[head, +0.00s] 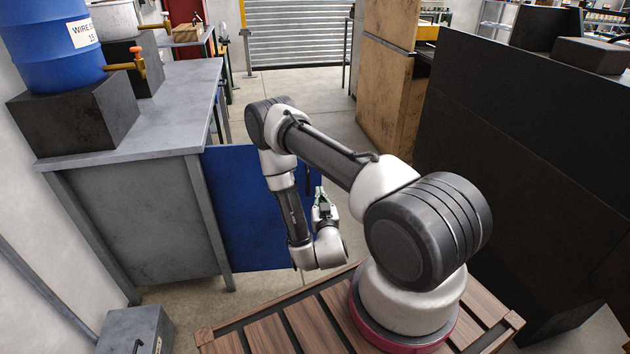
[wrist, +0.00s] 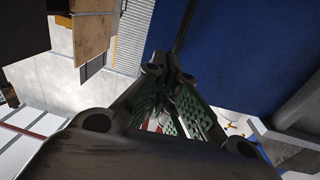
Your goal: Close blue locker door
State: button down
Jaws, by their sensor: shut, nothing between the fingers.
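The blue locker door (head: 235,210) stands open in the head view, reaching right from the grey locker bench (head: 150,205) into the aisle. My arm hides part of its right side. In the wrist view the door (wrist: 250,45) is a large blue panel at the upper right. My gripper (head: 321,193) is at the door's free right edge. Its fingers (wrist: 172,68) are shut and empty, with the tips close to the door's edge in the wrist view. I cannot tell whether they touch it.
A blue barrel (head: 55,45) on a dark block stands on the bench top. A dark cabinet (head: 530,150) and a wooden crate (head: 385,110) line the right side. A grey box (head: 135,330) sits at the lower left. Aisle floor (head: 300,95) is clear behind the door.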

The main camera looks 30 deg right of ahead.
jog(key=x, duration=1.3)
jog(key=shift+w, duration=0.35)
jog(key=shift+d, duration=0.2)
